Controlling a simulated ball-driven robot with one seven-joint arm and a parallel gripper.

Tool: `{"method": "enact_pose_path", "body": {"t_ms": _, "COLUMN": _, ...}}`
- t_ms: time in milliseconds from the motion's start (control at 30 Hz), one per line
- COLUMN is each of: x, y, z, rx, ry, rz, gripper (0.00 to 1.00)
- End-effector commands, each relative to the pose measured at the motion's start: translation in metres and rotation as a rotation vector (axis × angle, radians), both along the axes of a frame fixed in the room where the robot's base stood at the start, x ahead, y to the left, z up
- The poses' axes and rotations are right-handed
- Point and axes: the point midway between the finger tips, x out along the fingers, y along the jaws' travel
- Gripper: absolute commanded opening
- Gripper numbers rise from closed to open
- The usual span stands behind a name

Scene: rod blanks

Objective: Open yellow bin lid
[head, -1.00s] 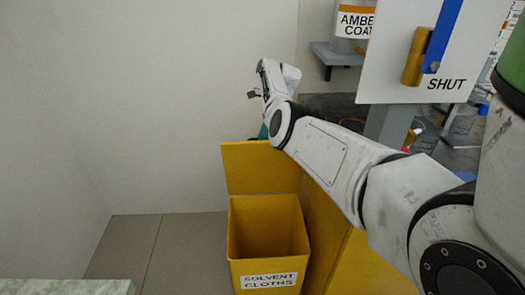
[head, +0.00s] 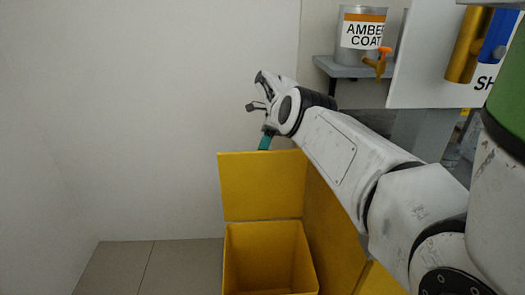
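The yellow bin (head: 235,258) stands on the floor at the lower middle, its mouth open to view. Its yellow lid (head: 262,188) stands upright at the back of the opening. My gripper (head: 257,92) is above and behind the lid's top edge, against the pale wall in the picture. Its two fingers are spread, with nothing seen between them. A small teal piece (head: 265,143) shows between the gripper and the lid's top edge; I cannot tell what it belongs to. The bin's lower front is cut off by the picture's edge.
A yellow panel (head: 333,225) stands right of the bin, under my arm. A can labelled AMBE COAT (head: 362,32) with an orange tap sits on a grey shelf (head: 350,67). A white board (head: 430,60) bears yellow and blue bars. The tiled floor (head: 130,268) at left is clear.

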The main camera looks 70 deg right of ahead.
Motion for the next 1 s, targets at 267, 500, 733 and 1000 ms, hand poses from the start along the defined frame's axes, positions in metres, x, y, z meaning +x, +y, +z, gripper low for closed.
{"method": "enact_pose_path", "body": {"t_ms": 267, "x": -0.0050, "y": 0.0012, "z": -0.0075, "rx": 0.008, "ry": 0.015, "rz": 0.000, "gripper": 0.25}}
{"method": "enact_pose_path", "body": {"t_ms": 500, "x": -0.0025, "y": 0.0009, "z": -0.0043, "rx": 0.004, "ry": 0.008, "rz": 0.000, "gripper": 0.42}}
{"method": "enact_pose_path", "body": {"t_ms": 733, "x": -0.0014, "y": 0.0007, "z": -0.0028, "rx": 0.003, "ry": 0.006, "rz": 0.001, "gripper": 0.42}}
{"method": "enact_pose_path", "body": {"t_ms": 1000, "x": 0.0005, "y": -0.0008, "z": 0.0012, "rx": -0.015, "ry": -0.005, "rz": 0.000, "gripper": 0.42}}
